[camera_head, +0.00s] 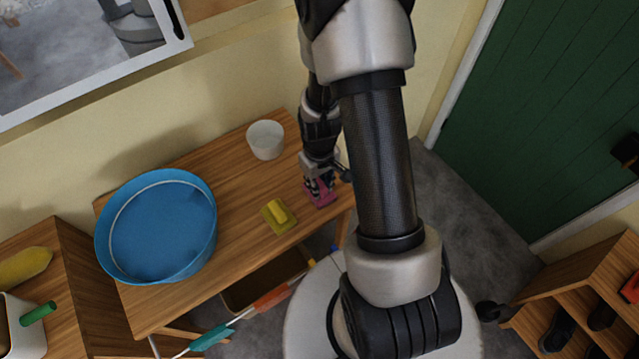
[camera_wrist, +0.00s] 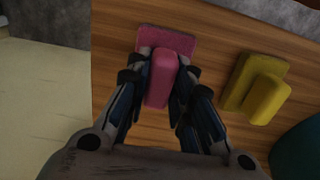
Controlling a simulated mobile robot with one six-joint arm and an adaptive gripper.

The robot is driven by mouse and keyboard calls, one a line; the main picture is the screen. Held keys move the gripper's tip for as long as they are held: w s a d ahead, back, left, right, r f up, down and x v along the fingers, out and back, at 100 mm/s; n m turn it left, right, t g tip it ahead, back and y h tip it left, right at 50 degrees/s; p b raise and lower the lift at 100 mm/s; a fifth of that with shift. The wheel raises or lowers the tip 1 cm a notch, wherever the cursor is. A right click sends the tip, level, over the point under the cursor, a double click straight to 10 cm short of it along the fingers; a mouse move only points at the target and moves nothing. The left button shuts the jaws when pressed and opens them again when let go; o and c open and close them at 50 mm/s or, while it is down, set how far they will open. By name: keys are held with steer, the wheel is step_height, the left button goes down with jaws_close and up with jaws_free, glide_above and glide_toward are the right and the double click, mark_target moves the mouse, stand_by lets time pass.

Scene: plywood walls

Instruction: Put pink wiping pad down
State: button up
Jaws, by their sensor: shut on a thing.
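The pink wiping pad (camera_head: 321,194) is at the right end of the wooden table (camera_head: 240,180), a flat pad with a raised block handle. In the wrist view the pink wiping pad (camera_wrist: 163,77) lies over the wood, its handle between my fingers. My gripper (camera_head: 318,184) is shut on that handle; it also shows in the wrist view (camera_wrist: 160,88). The pad looks level and at or very near the table top; I cannot tell whether it touches. My fingers hide the sides of the handle.
A yellow pad (camera_head: 278,216) lies left of the pink one, and also shows in the wrist view (camera_wrist: 257,88). A large blue tub (camera_head: 160,228) fills the table's left part. A white bowl (camera_head: 266,139) stands at the back. Bare wood lies between them.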

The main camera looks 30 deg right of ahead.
steer(key=shift+f, duration=0.2)
steer(key=o, duration=0.9)
steer(key=shift+o, duration=0.2)
steer(key=shift+r, duration=0.1)
step_height(320, 180, up, 12)
steer(key=p, duration=0.4)
step_height(320, 180, up, 9)
steer(key=t, duration=0.1)
glide_above(320, 183)
steer(key=a, duration=0.3)
steer(key=s+a+r+t, duration=0.1)
steer(key=s+a+r, duration=0.3)
steer(key=s+r, duration=0.2)
steer(key=s+a+r+t, duration=0.2)
steer(key=s+a+r, duration=0.1)
steer(key=s+r, duration=0.4)
steer(key=shift+s+a+r+t, duration=0.3)
steer(key=shift+a+r, duration=0.1)
steer(key=shift+r, duration=0.85)
